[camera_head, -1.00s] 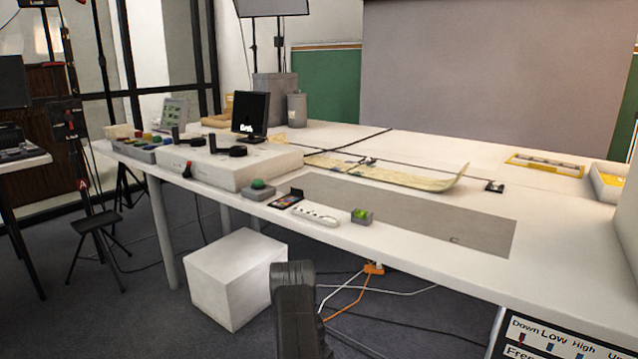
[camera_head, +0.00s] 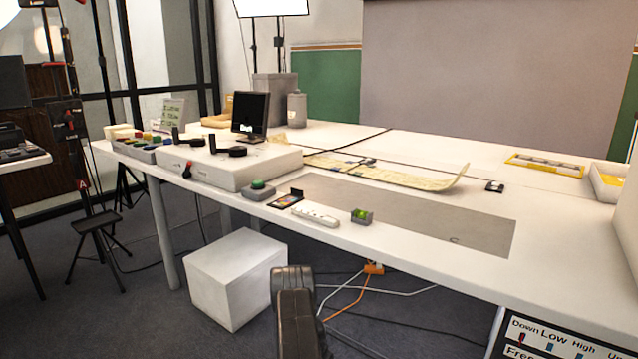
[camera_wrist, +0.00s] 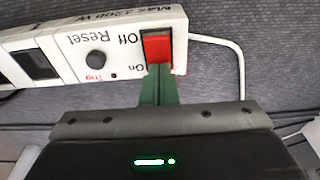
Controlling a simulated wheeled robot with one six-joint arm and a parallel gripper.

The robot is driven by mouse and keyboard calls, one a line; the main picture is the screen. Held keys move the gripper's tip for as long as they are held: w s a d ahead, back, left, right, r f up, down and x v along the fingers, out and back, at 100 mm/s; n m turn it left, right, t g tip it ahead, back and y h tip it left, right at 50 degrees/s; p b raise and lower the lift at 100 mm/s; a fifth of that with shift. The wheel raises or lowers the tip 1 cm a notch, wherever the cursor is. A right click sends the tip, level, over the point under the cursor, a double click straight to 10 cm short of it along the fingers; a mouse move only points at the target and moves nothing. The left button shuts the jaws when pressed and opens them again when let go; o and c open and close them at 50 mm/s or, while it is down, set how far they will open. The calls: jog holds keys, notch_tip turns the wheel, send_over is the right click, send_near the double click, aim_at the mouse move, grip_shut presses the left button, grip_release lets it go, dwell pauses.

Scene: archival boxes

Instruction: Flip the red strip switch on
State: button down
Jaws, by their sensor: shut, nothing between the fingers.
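The red switch (camera_wrist: 157,46) sits at the end of a white power strip (camera_wrist: 75,72) in the wrist view, with Off and On lettering beside it. My gripper (camera_wrist: 158,72) is shut and empty. Its green fingertips are at the switch's lower edge in the picture, by the On side, and overlap it in view. I cannot tell whether they touch it or how the rocker is tilted. In the head view my dark arm link (camera_head: 296,310) shows at the bottom, but the fingertips and red switch cannot be made out there.
A round black Reset knob (camera_wrist: 96,60) and dark sockets (camera_wrist: 38,66) lie along the strip. A white cable (camera_wrist: 236,62) loops at its right. In the head view, a white box (camera_head: 235,280) stands on the floor near my arm, below the white table (camera_head: 420,255).

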notch_tip(320, 180, up, 7)
jog(key=p, duration=0.2)
dwell(0.6)
jog(key=shift+f+b, duration=1)
jog(key=shift+f, duration=2.5)
